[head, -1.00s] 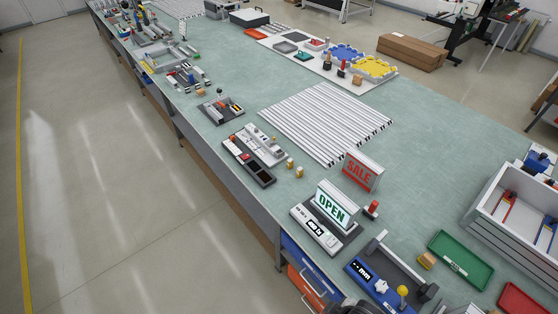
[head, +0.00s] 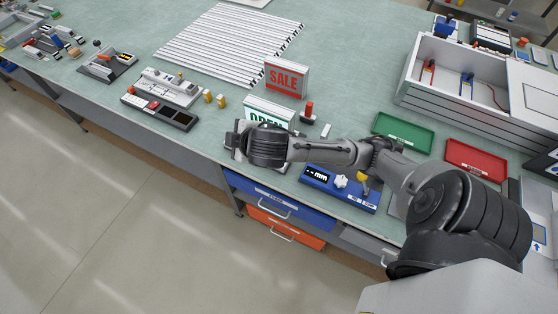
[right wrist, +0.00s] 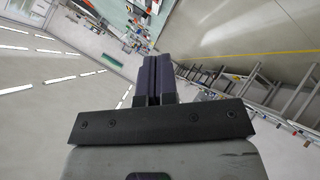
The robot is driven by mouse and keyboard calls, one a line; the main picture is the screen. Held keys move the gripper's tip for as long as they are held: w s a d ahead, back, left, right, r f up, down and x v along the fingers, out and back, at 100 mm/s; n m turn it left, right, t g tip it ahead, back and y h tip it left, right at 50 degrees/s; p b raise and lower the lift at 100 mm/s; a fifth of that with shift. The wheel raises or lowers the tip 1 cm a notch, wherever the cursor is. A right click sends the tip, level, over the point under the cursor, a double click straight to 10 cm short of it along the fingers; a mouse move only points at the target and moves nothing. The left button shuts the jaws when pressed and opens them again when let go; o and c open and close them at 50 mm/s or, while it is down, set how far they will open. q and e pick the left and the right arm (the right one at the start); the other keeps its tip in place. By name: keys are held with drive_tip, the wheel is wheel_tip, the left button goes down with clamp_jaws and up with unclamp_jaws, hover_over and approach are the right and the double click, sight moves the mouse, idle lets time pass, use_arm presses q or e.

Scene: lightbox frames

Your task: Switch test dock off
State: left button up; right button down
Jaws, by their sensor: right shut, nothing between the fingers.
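The test dock (head: 234,153) is the grey base at the bench's front edge. My right forearm and wrist cover most of it, including its front panel. A white lightbox sign with green OPEN letters (head: 270,106) stands upright on it, its lower part hidden by my arm. A red SALE lightbox (head: 286,78) stands behind it, apart from the dock. My right gripper reaches in from the right, above the dock; in the right wrist view its dark fingers (right wrist: 153,62) are together and empty. My left gripper is not in view.
A red-topped post (head: 308,112) stands right of the OPEN sign. Green (head: 404,132) and red (head: 476,161) trays are to the right. A control panel (head: 160,112) lies left of the dock.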

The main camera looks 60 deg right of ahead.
drive_tip(key=w+d+f+n+g+h+b, duration=0.1)
drive_tip(key=d+f+g+b, duration=0.15)
drive_tip(key=d, duration=0.35)
drive_tip(key=w+d+f+n+g+h+b, duration=0.1)
drive_tip(key=w+d+f+b, duration=0.15)
drive_tip(key=d, duration=0.45)
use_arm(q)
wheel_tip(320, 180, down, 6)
use_arm(e)
drive_tip(key=s+d+f+n+g+y, duration=0.1)
drive_tip(key=s+f+n+g+y, duration=0.3)
drive_tip(key=n, duration=0.5)
drive_tip(key=shift+s+d+f+n+g, duration=0.3)
drive_tip(key=shift+s+f+n+g, duration=0.1)
drive_tip(key=shift+s+f+g, duration=1)
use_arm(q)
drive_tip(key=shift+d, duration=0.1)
use_arm(e)
drive_tip(key=shift+f, duration=0.2)
